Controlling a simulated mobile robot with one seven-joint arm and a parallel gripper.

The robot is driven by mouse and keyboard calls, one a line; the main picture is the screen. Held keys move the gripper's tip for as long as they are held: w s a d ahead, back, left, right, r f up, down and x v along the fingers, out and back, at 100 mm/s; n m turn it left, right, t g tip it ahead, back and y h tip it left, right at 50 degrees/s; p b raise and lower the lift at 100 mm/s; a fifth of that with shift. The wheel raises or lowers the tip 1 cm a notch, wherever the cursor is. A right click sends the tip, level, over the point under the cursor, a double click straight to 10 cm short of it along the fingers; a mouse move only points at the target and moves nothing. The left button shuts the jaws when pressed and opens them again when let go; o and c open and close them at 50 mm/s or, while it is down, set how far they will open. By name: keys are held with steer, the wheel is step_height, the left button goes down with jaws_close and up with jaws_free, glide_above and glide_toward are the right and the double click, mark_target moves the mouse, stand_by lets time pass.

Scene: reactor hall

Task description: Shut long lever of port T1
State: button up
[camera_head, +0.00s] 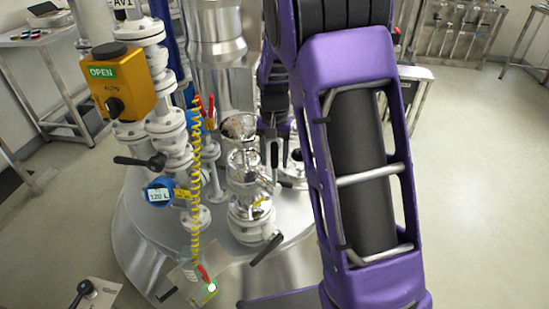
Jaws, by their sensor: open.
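No T1 label is readable, so I cannot tell which port is T1. A glass-topped port (243,165) with white flanges stands upright on the steel vessel lid (145,235). A black lever (267,248) sticks out at its foot, slanting down to the left. Another black lever (140,161) points left from the white valve stack (165,125). My gripper (279,160) points down just right of the glass-topped port, near its upper part. Its dark fingers are apart, with nothing seen between them. My purple arm hides what lies to the right.
A yellow actuator box (122,85) reading OPEN, a blue gauge (160,192) and a coiled yellow hose (196,180) stand left of the port. Red handles (205,108) stand behind the hose. Floor (480,190) at right is clear.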

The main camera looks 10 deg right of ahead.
jaws_close()
stand_by(1.4)
